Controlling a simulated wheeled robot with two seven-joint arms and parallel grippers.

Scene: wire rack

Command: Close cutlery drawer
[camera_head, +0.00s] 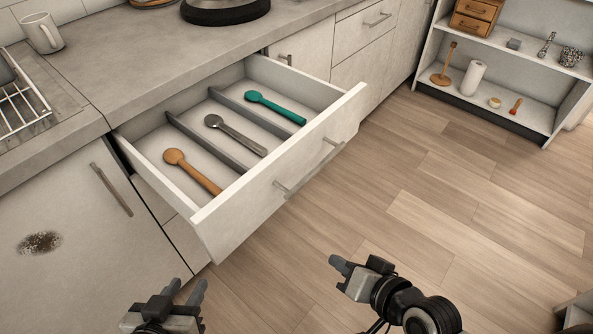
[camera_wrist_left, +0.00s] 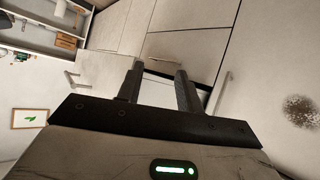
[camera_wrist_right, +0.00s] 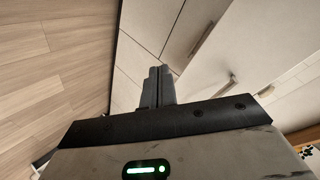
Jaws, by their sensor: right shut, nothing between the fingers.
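The cutlery drawer (camera_head: 255,205) stands pulled out of the counter in the head view, with a long bar handle (camera_head: 310,168) on its white front. Inside, grey dividers separate a wooden spoon (camera_head: 190,170), a grey metal spoon (camera_head: 234,134) and a teal spoon (camera_head: 275,108). My left gripper (camera_head: 187,289) is open and empty, low in front of the cabinet and below the drawer's near corner in the picture. Its parted fingers show in the left wrist view (camera_wrist_left: 159,88). My right gripper (camera_head: 338,264) is shut and empty, in front of the drawer and apart from it; its fingers meet in the right wrist view (camera_wrist_right: 157,86).
A white mug (camera_head: 42,34), a dish rack (camera_head: 20,100) and a dark round pan (camera_head: 225,10) are on the counter (camera_head: 110,65). An open shelf (camera_head: 505,105) with small items stands at the far right. The wooden floor (camera_head: 430,200) before the drawer is clear.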

